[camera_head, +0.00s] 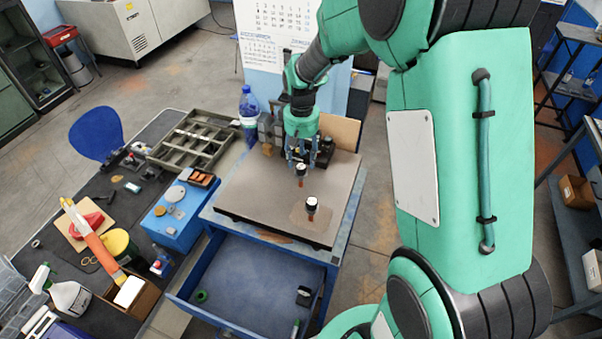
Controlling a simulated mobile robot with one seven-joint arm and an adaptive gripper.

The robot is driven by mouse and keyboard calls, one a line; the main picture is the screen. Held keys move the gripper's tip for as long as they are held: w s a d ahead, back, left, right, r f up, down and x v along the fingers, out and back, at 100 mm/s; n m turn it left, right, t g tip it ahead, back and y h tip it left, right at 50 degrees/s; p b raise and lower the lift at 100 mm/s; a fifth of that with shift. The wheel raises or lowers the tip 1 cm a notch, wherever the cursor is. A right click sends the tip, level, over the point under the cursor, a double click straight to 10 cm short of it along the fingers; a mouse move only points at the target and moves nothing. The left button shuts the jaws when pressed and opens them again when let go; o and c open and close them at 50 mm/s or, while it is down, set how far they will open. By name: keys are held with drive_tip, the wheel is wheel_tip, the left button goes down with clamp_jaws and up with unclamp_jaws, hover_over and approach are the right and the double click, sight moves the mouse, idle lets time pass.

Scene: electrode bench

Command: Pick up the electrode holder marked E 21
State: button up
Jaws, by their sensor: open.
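Two small electrode holders stand on the brown bench top (255,195). Each has a pale and black top and a copper-coloured lower part. The far holder (300,171) is right below my gripper (301,160). The near holder (311,206) stands closer to the front edge, apart from my gripper. Any marking such as E 21 is too small to read on either one. My gripper points down and is open, with its fingers around or just above the far holder; I cannot tell which.
A blue-capped bottle (249,112) and dark equipment (318,150) stand at the back of the bench. An open blue drawer (250,281) juts out in front. A divided grey tray (190,140) and a cluttered black table lie left. The bench top's left part is clear.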

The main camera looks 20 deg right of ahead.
sight(302, 167)
drive_tip(key=shift+f, duration=1.95)
drive_tip(key=shift+w+f+p, duration=0.15)
drive_tip(key=shift+f+p, duration=0.25)
drive_tip(key=shift+f, duration=2.2)
clamp_jaws()
